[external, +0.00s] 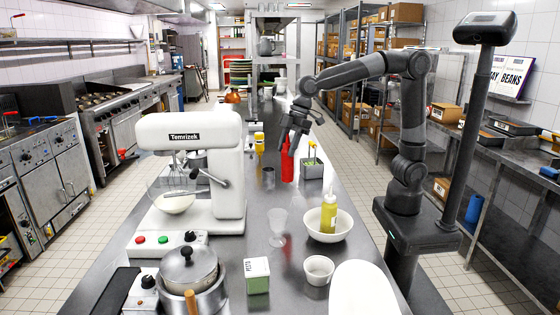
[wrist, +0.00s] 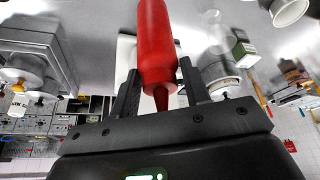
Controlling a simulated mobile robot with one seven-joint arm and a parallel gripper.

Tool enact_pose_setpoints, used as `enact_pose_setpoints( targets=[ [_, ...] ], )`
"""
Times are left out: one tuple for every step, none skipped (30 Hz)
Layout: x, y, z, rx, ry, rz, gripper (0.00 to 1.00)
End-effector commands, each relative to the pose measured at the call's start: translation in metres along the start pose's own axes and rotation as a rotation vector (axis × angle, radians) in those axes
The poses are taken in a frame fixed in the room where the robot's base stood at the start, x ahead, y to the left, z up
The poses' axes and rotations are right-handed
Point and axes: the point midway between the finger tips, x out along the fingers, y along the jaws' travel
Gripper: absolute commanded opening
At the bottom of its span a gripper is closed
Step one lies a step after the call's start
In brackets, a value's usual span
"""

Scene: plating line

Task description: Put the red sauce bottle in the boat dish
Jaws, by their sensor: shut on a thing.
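A white bowl (external: 322,234) holds a yellow bottle (external: 329,213). A large white mixer (external: 205,165) blocks the left.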

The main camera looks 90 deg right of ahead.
Motion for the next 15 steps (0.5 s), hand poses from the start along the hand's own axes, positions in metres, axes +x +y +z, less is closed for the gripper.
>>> enact_pose_setpoints(
  targets=[
    [0.006, -0.021, -0.019, -0.049, 0.0, -0.02, 0.02],
    [0.009, -0.033, -0.03, -0.075, 0.0, -0.029, 0.02],
    [0.013, -0.048, -0.043, -0.109, 0.001, -0.042, 0.02],
    [0.015, -0.061, -0.052, -0.135, 0.001, -0.052, 0.02],
    [0.018, -0.073, -0.06, -0.16, 0.0, -0.063, 0.02],
    [0.021, -0.091, -0.072, -0.194, 0.001, -0.076, 0.02],
    [0.024, -0.104, -0.08, -0.22, 0.002, -0.086, 0.02],
    [0.026, -0.118, -0.088, -0.245, 0.002, -0.096, 0.02],
    [0.029, -0.138, -0.098, -0.278, 0.002, -0.11, 0.02],
    [0.031, -0.153, -0.104, -0.303, 0.003, -0.121, 0.02],
    [0.033, -0.168, -0.111, -0.328, 0.003, -0.131, 0.02],
    [0.036, -0.189, -0.119, -0.361, 0.004, -0.145, 0.02],
    [0.038, -0.204, -0.124, -0.384, 0.004, -0.155, 0.02],
    [0.039, -0.219, -0.129, -0.408, 0.005, -0.165, 0.02],
    [0.042, -0.24, -0.135, -0.439, 0.005, -0.179, 0.02]
  ],
)
